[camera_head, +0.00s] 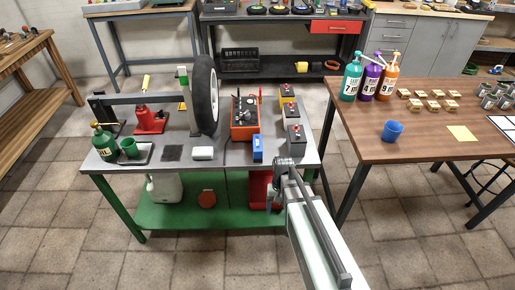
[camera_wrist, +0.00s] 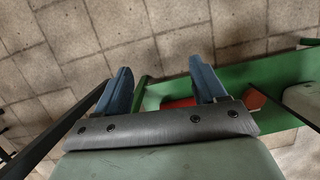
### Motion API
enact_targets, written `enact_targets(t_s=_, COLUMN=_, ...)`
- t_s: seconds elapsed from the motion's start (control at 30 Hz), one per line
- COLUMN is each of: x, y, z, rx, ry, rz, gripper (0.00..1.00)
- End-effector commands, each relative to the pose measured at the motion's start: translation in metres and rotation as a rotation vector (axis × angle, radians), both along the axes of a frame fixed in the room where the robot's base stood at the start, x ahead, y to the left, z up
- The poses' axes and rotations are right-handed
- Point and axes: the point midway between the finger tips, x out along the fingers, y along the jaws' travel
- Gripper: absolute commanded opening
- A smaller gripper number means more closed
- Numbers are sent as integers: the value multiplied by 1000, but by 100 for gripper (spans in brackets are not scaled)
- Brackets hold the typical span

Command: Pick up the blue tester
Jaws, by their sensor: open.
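The blue tester (camera_head: 258,147), a small upright blue box, stands on the grey top of the workbench (camera_head: 225,172), near its front edge and right of the middle. My gripper (camera_head: 272,195) is just in front of the bench's front edge, a little below and right of the tester and apart from it. In the wrist view my gripper (camera_wrist: 161,72) has its two blue fingers apart with nothing between them. The tester does not show in the wrist view, which looks down on floor tiles and the green lower shelf (camera_wrist: 165,91).
An orange-red charger (camera_head: 244,130) stands behind the tester, and dark batteries (camera_head: 294,137) stand to its right. A wooden table (camera_head: 430,140) is at the right.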

Motion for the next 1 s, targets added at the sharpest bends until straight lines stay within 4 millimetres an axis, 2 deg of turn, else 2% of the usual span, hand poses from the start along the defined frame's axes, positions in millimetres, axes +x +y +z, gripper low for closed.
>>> enact_targets(t_s=0.03, x=15, y=5, z=14, rx=3, ry=-18, rz=-2, gripper=70)
enact_targets(t_s=0.3, x=67, y=26, z=87, rx=20, ry=-85, rz=-11, gripper=70)
enact_targets(t_s=0.8, x=142, y=64, z=240, rx=49, ry=-208, rz=-11, gripper=70)
enact_targets(t_s=0.9, x=169, y=68, z=264, rx=26, ry=-239, rz=12, gripper=70)
enact_targets(t_s=1.0, x=195, y=68, z=279, rx=-9, ry=-267, rz=45, gripper=70)
